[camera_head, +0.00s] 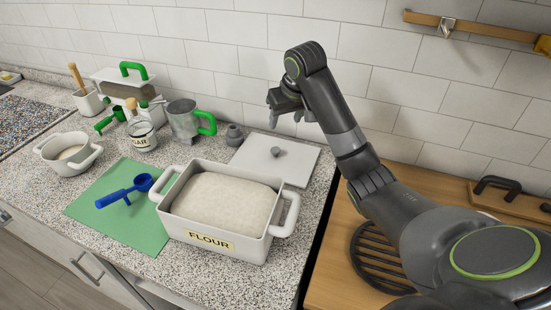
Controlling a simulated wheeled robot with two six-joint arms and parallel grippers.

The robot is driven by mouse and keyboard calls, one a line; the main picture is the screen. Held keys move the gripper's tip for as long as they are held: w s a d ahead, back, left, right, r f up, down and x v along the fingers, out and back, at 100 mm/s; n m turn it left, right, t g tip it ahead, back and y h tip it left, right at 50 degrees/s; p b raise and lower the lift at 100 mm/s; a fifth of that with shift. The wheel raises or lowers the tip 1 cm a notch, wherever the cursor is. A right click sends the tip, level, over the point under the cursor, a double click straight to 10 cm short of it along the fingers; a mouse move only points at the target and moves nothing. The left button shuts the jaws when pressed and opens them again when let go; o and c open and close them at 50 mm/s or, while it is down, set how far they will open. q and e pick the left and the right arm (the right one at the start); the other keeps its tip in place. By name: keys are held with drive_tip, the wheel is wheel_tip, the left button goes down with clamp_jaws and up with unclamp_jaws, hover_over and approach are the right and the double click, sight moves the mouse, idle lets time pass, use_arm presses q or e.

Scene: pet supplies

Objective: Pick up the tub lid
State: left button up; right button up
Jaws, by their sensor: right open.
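The tub lid (252,158) is a flat, pale rectangular plate with a small grey knob (278,151). It lies on the speckled counter behind the tub. The white tub (190,232) has side handles and a FLOUR label, and is filled with pale flour (222,198). My right gripper (290,117) is open, with its fingers pointing down, in the air above the lid and its knob. Nothing shows between its fingers. My left gripper is out of view.
A green mat (100,217) with a blue scoop (126,193) lies left of the tub. A white bowl (54,155), a jar (143,138), a green-handled metal cup (183,124) and a small grey pot (234,135) stand further back. A stove grate (375,262) is at right.

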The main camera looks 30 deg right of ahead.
drive_tip(key=b, duration=0.4)
approach(276, 149)
drive_tip(key=x, duration=0.2)
drive_tip(key=shift+w+a+f, duration=0.1)
drive_tip(key=shift+w+f, duration=0.05)
drive_tip(key=shift+f, duration=0.25)
drive_tip(key=shift+p+x, duration=0.65)
drive_tip(key=shift+x, duration=2.25)
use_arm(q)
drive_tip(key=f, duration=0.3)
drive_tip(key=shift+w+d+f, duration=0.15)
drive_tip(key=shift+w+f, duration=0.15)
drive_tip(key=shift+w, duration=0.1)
use_arm(e)
drive_tip(key=shift+c, duration=0.2)
drive_tip(key=shift+r, duration=0.1)
drive_tip(key=c, duration=1.1)
